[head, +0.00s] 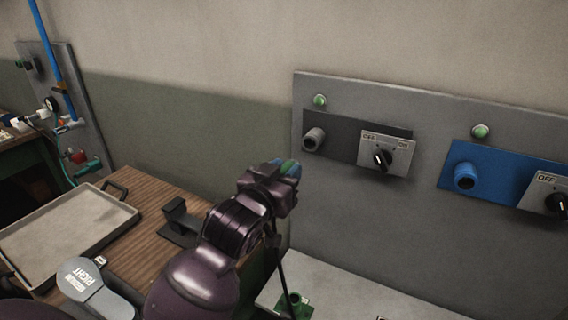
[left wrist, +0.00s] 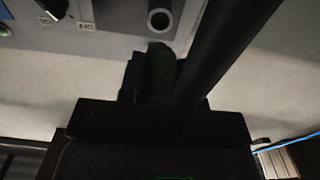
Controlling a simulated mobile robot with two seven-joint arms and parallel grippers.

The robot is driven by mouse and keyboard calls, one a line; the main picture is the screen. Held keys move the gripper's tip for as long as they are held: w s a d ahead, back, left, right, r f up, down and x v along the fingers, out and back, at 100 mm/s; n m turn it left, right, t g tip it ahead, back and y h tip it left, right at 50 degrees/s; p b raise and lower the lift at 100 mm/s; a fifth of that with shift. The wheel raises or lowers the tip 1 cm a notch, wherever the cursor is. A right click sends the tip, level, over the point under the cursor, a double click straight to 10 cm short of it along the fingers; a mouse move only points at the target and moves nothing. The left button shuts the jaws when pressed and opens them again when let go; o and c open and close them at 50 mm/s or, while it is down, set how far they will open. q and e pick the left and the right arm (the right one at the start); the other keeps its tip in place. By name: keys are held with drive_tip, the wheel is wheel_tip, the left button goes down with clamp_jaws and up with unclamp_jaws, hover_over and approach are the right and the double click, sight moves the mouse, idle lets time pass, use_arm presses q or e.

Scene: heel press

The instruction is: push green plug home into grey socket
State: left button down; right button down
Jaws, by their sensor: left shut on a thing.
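The grey socket (head: 314,139) is a round tube on a dark plate on the wall panel, left of a black rotary switch. It also shows in the left wrist view (left wrist: 159,20), with its round opening visible. My left gripper (head: 284,173) is shut on the green plug (head: 289,166), below and left of the socket in the head view. In the left wrist view the plug (left wrist: 160,70) is a dark green cylinder between the fingers, its tip just below the socket opening. The plug looks apart from the socket. My right gripper is not in view.
A blue socket (head: 466,176) on a blue plate is on the right of the panel. The switch (head: 382,157) sits close to the grey socket. A wooden bench with a tray (head: 62,232) and a black stand (head: 180,222) is at left. A pale ledge runs below the panel.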

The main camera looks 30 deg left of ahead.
sight(292, 162)
use_arm(q)
drive_tip(key=shift+w+r, duration=0.1)
drive_tip(key=shift+r, duration=0.25)
drive_tip(key=shift+w+a, duration=0.15)
drive_tip(key=shift+w, duration=1.45)
drive_tip(key=shift+w+a, duration=0.1)
drive_tip(key=shift+w, duration=1.85)
drive_tip(key=shift+w, duration=0.75)
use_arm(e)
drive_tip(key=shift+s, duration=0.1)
use_arm(q)
drive_tip(key=c, duration=0.7)
unclamp_jaws()
drive_tip(key=shift+a, duration=0.1)
drive_tip(key=shift+c, duration=0.2)
drive_tip(key=shift+s+f, duration=0.1)
drive_tip(key=shift+s, duration=0.05)
drive_tip(key=shift+s, duration=0.3)
drive_tip(key=s, duration=0.3)
drive_tip(key=s+b, duration=0.1)
drive_tip(key=s, duration=0.6)
drive_tip(key=shift+d+b, duration=0.35)
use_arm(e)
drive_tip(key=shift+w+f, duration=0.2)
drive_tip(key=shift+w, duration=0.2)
